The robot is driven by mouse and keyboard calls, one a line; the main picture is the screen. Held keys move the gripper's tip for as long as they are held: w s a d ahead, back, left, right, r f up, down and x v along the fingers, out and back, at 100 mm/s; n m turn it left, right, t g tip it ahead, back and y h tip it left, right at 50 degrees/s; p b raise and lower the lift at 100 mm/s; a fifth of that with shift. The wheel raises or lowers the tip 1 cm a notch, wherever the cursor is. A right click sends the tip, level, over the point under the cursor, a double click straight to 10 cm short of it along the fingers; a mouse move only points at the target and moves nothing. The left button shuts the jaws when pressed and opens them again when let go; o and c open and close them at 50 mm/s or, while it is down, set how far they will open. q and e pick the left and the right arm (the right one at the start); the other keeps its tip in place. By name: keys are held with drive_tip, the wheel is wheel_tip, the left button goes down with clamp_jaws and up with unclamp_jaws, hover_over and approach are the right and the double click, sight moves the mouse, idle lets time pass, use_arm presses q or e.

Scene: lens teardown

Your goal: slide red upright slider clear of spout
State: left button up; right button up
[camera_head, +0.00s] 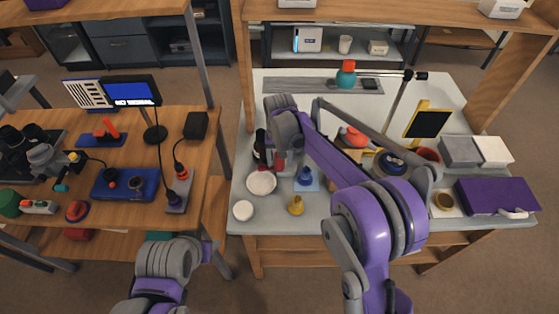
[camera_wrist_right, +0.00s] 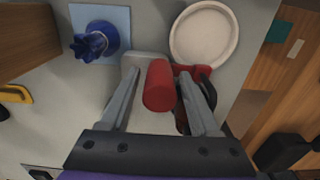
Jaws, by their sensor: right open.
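A red upright cylinder (camera_wrist_right: 158,86), which looks like the slider, stands between the fingers of my right gripper (camera_wrist_right: 159,74) in the right wrist view. The fingers are open on either side of it, with a visible gap at each. A flat red part and a dark curved piece (camera_wrist_right: 205,84) lie beside the right finger, partly hidden by it. In the head view a small patch of red (camera_head: 281,162) shows under my right wrist, largely hidden. I cannot make out the spout for certain.
A white dish (camera_head: 261,183) and a blue fluted piece on a light blue pad (camera_head: 305,181) are close to the gripper. A yellow piece (camera_head: 296,206) and a small white dish (camera_head: 243,211) stand nearer the front edge. A purple case (camera_head: 497,195) lies at the right.

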drive_tip(key=shift+f, duration=0.25)
clamp_jaws()
drive_tip(key=shift+d, duration=0.1)
idle(1.2)
